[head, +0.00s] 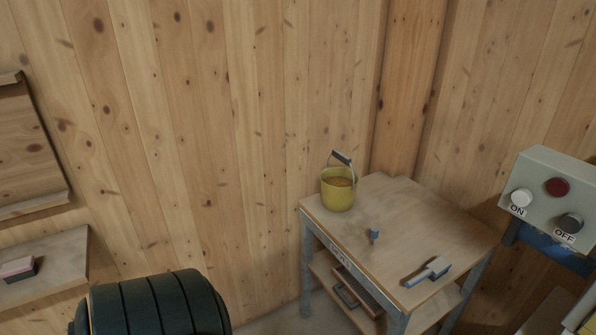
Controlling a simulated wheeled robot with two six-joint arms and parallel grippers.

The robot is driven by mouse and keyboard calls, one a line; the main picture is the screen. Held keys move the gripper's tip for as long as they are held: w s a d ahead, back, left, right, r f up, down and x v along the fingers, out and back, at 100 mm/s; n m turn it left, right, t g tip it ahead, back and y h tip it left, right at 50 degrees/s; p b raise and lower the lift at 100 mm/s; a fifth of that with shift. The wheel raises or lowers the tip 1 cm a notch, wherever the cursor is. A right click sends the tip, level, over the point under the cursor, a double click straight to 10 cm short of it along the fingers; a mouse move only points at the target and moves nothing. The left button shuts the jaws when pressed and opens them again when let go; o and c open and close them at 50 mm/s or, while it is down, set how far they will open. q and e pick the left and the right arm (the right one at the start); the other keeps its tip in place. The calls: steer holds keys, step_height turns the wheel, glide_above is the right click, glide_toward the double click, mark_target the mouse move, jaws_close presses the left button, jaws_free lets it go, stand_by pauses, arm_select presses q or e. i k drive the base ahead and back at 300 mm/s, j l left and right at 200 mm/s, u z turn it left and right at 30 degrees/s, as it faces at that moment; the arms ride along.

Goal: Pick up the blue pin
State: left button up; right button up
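A small blue pin (374,234) is on the wooden top of a small table (420,219) with grey metal legs. It appears upright, to the right of and nearer than a yellow bucket (338,196). Neither of my grippers shows in the head view. Nothing touches the pin.
The bucket has a raised handle and brownish contents. A blue-grey scoop or brush (436,268) lies near the table's front right. A control box (554,198) with ON and OFF buttons stands at right. A dark ribbed drum (155,305) is at lower left. Wooden walls stand behind.

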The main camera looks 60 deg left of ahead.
mark_target(374, 231)
steer(key=u, duration=1.25)
